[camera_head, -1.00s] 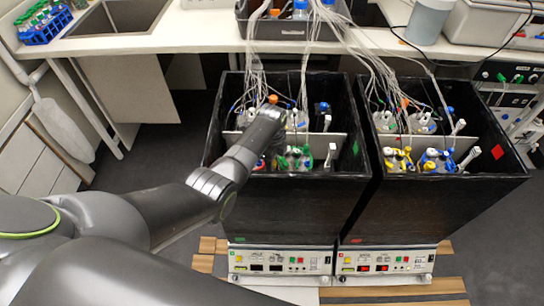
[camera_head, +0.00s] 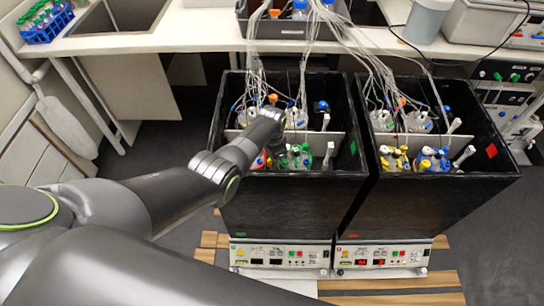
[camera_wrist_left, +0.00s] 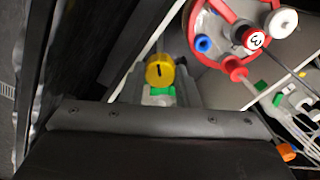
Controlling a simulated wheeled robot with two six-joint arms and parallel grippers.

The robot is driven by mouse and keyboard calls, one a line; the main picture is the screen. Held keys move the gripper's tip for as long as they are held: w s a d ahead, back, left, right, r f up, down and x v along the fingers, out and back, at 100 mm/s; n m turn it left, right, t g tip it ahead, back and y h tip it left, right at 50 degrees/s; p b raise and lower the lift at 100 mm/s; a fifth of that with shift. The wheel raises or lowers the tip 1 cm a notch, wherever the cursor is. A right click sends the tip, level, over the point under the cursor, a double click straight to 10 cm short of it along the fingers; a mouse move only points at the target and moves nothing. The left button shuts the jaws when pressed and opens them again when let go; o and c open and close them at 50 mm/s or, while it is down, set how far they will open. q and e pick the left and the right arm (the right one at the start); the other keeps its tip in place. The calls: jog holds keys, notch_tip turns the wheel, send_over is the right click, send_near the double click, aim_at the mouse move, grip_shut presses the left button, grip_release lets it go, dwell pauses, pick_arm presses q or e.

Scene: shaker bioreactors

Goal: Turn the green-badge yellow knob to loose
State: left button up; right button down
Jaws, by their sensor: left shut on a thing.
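The yellow knob (camera_wrist_left: 160,72) has a short dark mark on its face, and a green badge (camera_wrist_left: 162,90) shows just below it in the left wrist view. My left gripper (camera_wrist_left: 158,84) is shut on this knob. In the head view my left gripper (camera_head: 268,122) reaches down into the left black box (camera_head: 280,205), and its body hides the knob there. My right gripper is not in view.
A red-rimmed vessel lid (camera_wrist_left: 225,35) with a red cap marked 3 (camera_wrist_left: 254,39) lies close to the right. Green-capped bottles (camera_head: 298,158) stand beside the gripper in the box. A second black box (camera_head: 440,200) stands on the right. Tubes hang from above.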

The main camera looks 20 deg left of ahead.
pick_arm(q)
jog(key=n, duration=0.4)
jog(key=shift+n+p, duration=0.3)
jog(key=shift+n, duration=2.3)
jog(key=shift+w, duration=0.1)
jog(key=o, duration=1)
jog(key=shift+c, duration=0.2)
jog(key=shift+r+p, duration=0.55)
notch_tip(320, 180, up, 7)
jog(key=shift+r+p, duration=0.2)
jog(key=shift+p, duration=0.95)
notch_tip(320, 180, up, 9)
